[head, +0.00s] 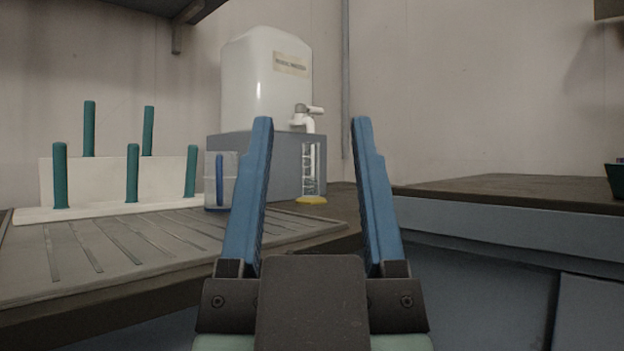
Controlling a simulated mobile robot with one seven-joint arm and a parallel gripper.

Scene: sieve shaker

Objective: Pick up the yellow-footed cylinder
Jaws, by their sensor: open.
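The yellow-footed cylinder (311,172) is a clear, narrow, upright cylinder with marks on its side and a yellow foot. It stands on the dark counter under the tap of a white water tank. My gripper (312,122) is open and empty in the foreground, with its two blue fingers pointing forward and up. In the picture the cylinder shows between the fingers, well beyond them and nearer the left one. Nothing covers the cylinder.
The white tank (262,85) with its tap (304,119) sits on a grey block (284,165). A clear jug (213,182) with a blue handle stands left of the cylinder. A white rack (85,183) with teal pegs and a ridged draining board (110,249) lie left. The right counter (500,189) is mostly clear.

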